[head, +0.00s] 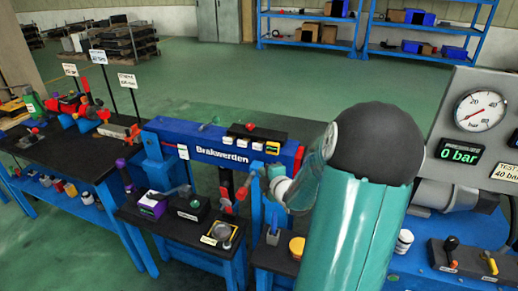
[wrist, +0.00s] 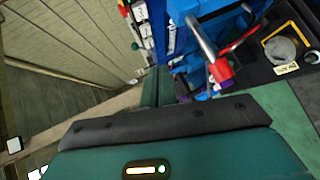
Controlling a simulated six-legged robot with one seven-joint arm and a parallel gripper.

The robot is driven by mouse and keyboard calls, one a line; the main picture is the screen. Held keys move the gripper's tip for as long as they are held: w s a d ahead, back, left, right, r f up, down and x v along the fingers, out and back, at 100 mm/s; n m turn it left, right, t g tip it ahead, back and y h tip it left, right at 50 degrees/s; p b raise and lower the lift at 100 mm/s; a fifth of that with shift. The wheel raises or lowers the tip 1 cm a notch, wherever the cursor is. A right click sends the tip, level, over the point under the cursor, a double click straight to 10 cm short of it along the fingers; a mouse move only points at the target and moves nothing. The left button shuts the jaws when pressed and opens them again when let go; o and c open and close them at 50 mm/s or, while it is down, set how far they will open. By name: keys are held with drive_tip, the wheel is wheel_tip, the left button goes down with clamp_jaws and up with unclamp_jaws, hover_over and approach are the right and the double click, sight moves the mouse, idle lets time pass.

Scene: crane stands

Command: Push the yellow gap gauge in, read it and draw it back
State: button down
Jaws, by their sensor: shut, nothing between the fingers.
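Several small yellow things show, and I cannot tell for sure which is the gap gauge. My gripper (head: 258,177) is small in the head view, in front of the beam's right end, shut and apparently empty. My arm hides what is behind it.
A red-ended metal lever (wrist: 221,69) stands close by in the wrist view. A yellow-orange jar (head: 297,246) and a blue holder (head: 273,233) stand on the bench. A gauge panel (head: 482,110) reads 0 bar at right. Open green floor (head: 200,75) lies behind.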

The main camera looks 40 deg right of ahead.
drive_tip(key=s+d+f+n+t+h, duration=0.1)
drive_tip(key=s+d+t, duration=0.2)
drive_tip(key=s+d, duration=0.15)
approach(272, 147)
drive_tip(key=w+a, duration=0.2)
drive_tip(key=w, duration=0.2)
drive_tip(key=w+d, duration=0.2)
drive_tip(key=shift+d+f, duration=0.2)
drive_tip(key=shift+d, duration=0.05)
drive_tip(key=shift+w+d, duration=0.3)
drive_tip(key=shift+d, duration=0.1)
drive_tip(key=shift+w+d+f+n, duration=0.15)
drive_tip(key=shift+w+f+n, duration=0.05)
drive_tip(key=shift+w+n, duration=0.1)
drive_tip(key=shift+d+r, duration=0.25)
drive_tip(key=shift+d, duration=0.25)
